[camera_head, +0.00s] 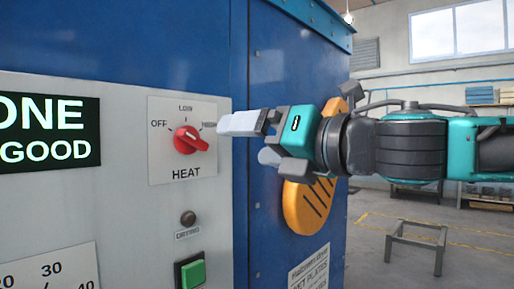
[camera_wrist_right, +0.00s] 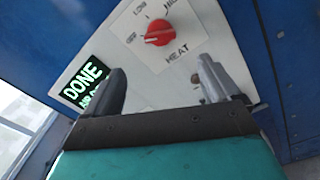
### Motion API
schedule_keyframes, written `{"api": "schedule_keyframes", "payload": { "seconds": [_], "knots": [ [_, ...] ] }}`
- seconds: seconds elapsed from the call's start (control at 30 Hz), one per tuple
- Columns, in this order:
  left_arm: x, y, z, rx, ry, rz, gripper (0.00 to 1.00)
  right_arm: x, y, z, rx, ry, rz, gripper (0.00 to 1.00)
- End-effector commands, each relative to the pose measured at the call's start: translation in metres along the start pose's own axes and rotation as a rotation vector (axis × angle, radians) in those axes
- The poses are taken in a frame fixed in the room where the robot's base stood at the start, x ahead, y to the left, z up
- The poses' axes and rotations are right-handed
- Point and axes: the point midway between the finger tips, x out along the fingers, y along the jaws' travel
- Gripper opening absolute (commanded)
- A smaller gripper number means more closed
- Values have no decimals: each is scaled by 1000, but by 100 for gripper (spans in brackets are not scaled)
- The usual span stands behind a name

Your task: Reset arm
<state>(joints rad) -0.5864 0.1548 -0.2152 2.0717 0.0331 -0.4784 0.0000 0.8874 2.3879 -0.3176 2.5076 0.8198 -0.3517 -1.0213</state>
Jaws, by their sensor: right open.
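My right gripper (camera_head: 250,139) comes in from the right in the head view, in front of the control panel (camera_head: 120,199). It is open and empty, with a gap between its fingers. The red heat knob (camera_head: 190,140) is left of the gripper and apart from it. Its plate reads OFF, LOW and, partly covered by a finger, HIGH. In the right wrist view the knob (camera_wrist_right: 158,32) lies beyond the open fingers (camera_wrist_right: 160,78). I cannot tell exactly which mark the knob points to. My left gripper is not in view.
The display (camera_head: 48,133) shows DONE and GOOD in part. A dark drying lamp (camera_head: 188,218) and a green button (camera_head: 191,274) are below the knob. The blue cabinet (camera_head: 285,60) stands close by the gripper. A metal stand (camera_head: 414,242) is on the floor at right.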

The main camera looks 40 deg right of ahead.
Motion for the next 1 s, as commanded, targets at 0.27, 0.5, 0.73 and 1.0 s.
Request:
{"api": "schedule_keyframes", "payload": {
  "seconds": [0.27,0.5,0.73,1.0],
  "knots": [
    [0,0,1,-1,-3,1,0,0,0,0,0,0,0,89],
    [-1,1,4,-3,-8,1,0,0,0,0,1,1,0,89],
    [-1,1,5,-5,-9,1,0,22,-8,-28,102,65,7,89],
    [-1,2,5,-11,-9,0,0,70,-35,-112,442,203,-32,89]
  ]
}}
